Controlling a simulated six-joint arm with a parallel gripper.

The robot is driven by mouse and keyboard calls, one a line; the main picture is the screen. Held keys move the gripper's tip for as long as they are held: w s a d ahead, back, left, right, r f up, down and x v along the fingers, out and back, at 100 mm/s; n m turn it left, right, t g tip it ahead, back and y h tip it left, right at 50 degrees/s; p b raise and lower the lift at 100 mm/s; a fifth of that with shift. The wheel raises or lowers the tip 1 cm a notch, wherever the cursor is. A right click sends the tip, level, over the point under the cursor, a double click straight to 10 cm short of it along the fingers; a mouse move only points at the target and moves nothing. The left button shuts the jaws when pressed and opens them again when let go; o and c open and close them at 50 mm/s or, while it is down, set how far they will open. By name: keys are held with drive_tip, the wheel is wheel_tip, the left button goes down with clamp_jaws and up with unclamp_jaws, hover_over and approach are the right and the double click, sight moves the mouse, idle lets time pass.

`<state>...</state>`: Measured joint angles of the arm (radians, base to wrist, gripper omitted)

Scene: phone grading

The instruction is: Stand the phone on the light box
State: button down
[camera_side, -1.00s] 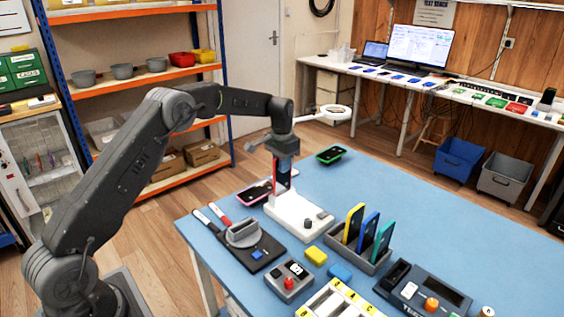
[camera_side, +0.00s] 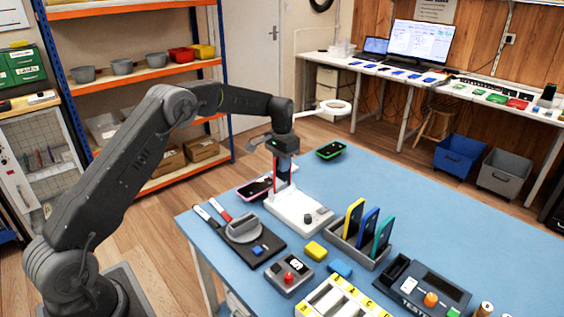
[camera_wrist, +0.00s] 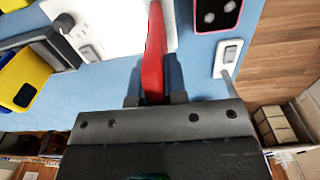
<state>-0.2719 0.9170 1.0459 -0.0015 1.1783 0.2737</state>
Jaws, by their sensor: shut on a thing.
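My gripper (camera_side: 284,146) is shut on a phone with a red edge (camera_side: 274,172) and points straight down. The phone hangs upright below the jaws, at the back end of the white light box (camera_side: 292,208). I cannot tell whether its lower edge touches the box. In the wrist view the red phone (camera_wrist: 155,50) shows between my jaws (camera_wrist: 155,98), in front of the white light box (camera_wrist: 118,14). The light box has a dark knob on its near part.
A pink phone (camera_side: 252,190) lies behind the box and a green-edged phone (camera_side: 331,149) farther right. A rack (camera_side: 345,245) holds yellow, blue and teal phones upright. A dark stand (camera_side: 235,240) and a red-button box (camera_side: 289,275) are in front.

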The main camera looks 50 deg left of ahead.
drive_tip(key=shift+f, duration=0.25)
idle(0.3)
drive_tip(key=shift+f, duration=0.25)
drive_tip(key=c, duration=1.1)
unclamp_jaws()
drive_tip(key=shift+o, duration=0.4)
drive_tip(key=shift+o, duration=1.2)
drive_tip(key=shift+r, duration=0.15)
drive_tip(key=shift+r, duration=0.6)
